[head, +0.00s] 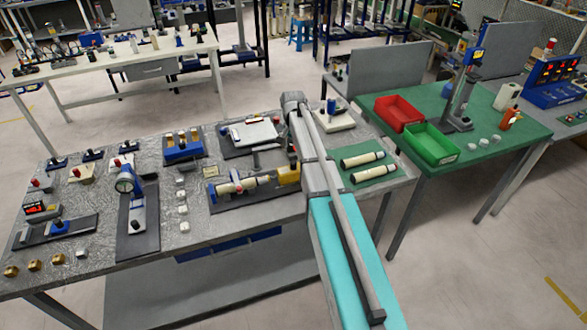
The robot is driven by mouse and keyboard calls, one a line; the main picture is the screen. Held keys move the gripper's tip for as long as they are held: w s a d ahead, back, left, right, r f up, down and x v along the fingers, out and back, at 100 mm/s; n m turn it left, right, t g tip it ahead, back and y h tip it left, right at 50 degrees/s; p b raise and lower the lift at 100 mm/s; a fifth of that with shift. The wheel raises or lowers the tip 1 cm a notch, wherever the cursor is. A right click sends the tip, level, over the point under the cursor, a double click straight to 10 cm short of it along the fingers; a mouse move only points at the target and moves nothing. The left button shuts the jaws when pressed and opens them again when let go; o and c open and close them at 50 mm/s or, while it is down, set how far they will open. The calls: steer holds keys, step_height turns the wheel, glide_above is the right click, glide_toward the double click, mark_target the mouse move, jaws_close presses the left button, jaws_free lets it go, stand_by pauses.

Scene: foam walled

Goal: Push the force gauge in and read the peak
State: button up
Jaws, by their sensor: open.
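A round dial gauge (125,183) with a pale face stands on a blue and white stand over a dark base plate (138,240), at the left of the grey bench. Left of it a small box with a red lit display (42,209) sits by a dark plate with a blue part (58,225). I cannot tell for sure which of these is the force gauge, and neither reading is legible. My gripper (293,159) appears as a small dark shape under the far end of my arm, right of both and apart from them. Its fingers are small and hard to make out.
A yellow block (289,175) and a cream cylinder assembly (238,187) lie near my gripper. White cubes (182,211) stand right of the dial gauge. A green table (510,140) at right holds a red bin (398,112) and a green bin (432,145).

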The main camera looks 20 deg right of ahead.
mark_target(293, 163)
steer(key=shift+f+b, duration=4)
steer(key=shift+f, duration=0.3)
jaws_close()
